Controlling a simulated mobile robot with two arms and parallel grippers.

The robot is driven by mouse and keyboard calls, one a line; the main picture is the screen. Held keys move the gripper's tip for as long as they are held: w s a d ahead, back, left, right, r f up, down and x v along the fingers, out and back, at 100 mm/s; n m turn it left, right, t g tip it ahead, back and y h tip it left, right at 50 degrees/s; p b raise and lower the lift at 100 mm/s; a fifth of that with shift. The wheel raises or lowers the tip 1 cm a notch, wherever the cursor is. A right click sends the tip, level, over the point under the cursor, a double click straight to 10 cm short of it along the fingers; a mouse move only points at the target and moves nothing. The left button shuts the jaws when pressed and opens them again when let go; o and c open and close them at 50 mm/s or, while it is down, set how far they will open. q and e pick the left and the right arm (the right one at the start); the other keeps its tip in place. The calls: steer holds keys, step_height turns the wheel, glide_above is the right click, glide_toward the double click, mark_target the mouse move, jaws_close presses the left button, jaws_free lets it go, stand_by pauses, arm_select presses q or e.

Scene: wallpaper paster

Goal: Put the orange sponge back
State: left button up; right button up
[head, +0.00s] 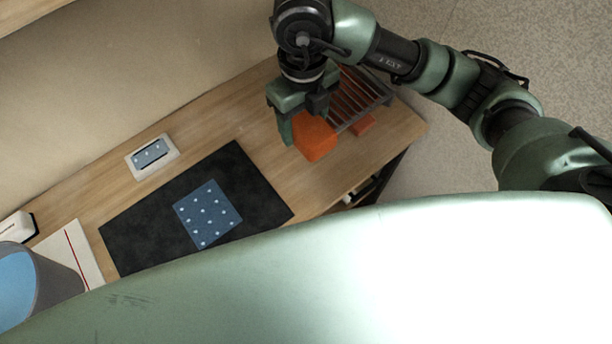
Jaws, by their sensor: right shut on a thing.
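The orange sponge (314,139) is in my right gripper (304,122) at the right part of the table. The gripper is shut on it, and its green fingers sit around the sponge. A slatted rack (354,97) stands right behind and to the right of the gripper, partly hidden by it. A smaller orange piece (362,125) shows at the rack's front edge. I cannot tell whether the sponge touches the table. My left gripper is not in view.
A black mat (262,203) with a blue dotted square (208,214) lies mid-table. A white tray with a small blue dotted piece (151,153) sits behind it. A grey bucket (50,283) with blue contents and a white red-lined sheet (75,250) are at left.

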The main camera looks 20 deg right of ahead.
steer(key=p, duration=0.2)
glide_above(305, 177)
step_height(305, 177, down, 16)
steer(key=shift+w+r, duration=0.1)
steer(key=shift+r, duration=0.05)
step_height(305, 177, down, 3)
steer(key=shift+a+f+p, duration=0.1)
steer(key=shift+p, duration=0.4)
steer(key=shift+f, duration=0.3)
steer(key=shift+f, duration=0.25)
steer(key=o, duration=1.4)
